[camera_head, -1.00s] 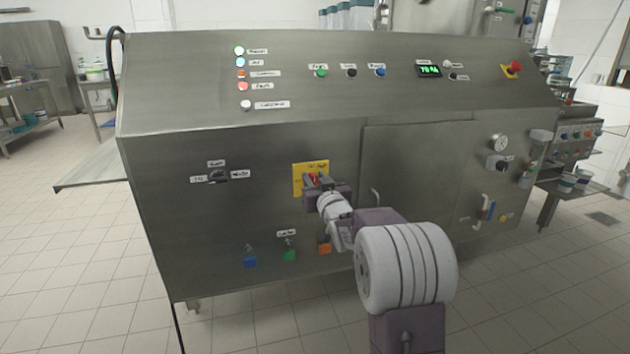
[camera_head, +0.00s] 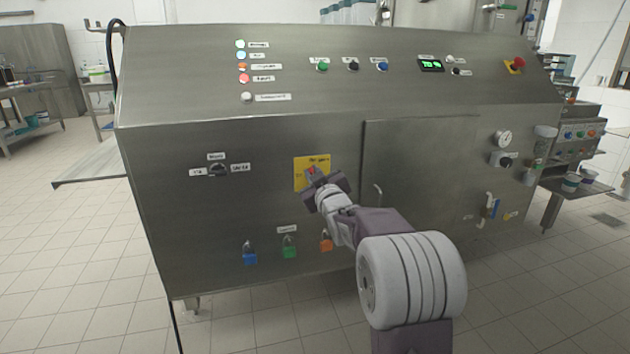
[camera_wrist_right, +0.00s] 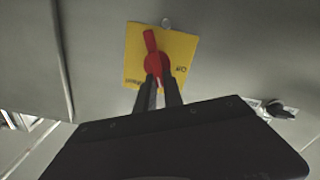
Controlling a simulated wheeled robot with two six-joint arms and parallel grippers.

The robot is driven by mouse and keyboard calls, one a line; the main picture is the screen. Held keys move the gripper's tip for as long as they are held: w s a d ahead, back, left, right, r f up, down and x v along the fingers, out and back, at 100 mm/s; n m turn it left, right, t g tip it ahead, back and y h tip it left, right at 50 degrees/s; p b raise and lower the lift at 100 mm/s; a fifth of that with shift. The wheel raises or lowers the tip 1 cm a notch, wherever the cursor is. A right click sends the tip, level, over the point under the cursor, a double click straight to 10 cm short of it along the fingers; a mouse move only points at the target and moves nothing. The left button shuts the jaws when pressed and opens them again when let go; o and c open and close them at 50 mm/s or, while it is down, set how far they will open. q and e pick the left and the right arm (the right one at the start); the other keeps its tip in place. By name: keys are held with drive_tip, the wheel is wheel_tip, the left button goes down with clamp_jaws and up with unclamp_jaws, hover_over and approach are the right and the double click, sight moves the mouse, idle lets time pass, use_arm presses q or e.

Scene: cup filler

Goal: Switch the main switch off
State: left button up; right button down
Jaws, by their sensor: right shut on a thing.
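The main switch is a red rotary handle on a yellow plate (camera_head: 302,170) on the front of the steel machine. In the head view only a little of the red handle shows past my right gripper (camera_head: 313,179). In the right wrist view the red handle (camera_wrist_right: 152,45) is tilted on its yellow plate (camera_wrist_right: 181,50), and the two dark fingers of my right gripper (camera_wrist_right: 160,85) are shut on its near part. The hand is turned at a slant. Part of the plate's lettering is hidden. My left gripper is not in view.
A black selector switch (camera_head: 217,170) sits left of the plate. Blue (camera_head: 250,257), green (camera_head: 289,251) and orange (camera_head: 326,242) padlocks hang below. A cabinet door with a handle (camera_head: 378,194) is to the right. A red emergency button (camera_head: 518,62) is at upper right.

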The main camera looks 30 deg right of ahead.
drive_tip(key=shift+w+a+f+n+b, duration=0.1)
drive_tip(key=shift+a+f+n+b, duration=0.2)
drive_tip(key=shift+n+b, duration=1.65)
drive_tip(key=shift+s+a+f+n+b, duration=0.1)
drive_tip(key=shift+f+n+b, duration=0.25)
drive_tip(key=shift+n+b, duration=1.55)
drive_tip(key=shift+w+a+f+n+b, duration=0.15)
drive_tip(key=shift+f+n+b, duration=0.2)
drive_tip(key=shift+n+b, duration=1.6)
drive_tip(key=shift+n+p, duration=0.5)
drive_tip(key=shift+n, duration=0.4)
drive_tip(key=c, duration=1.5)
unclamp_jaws()
drive_tip(key=shift+o, duration=0.2)
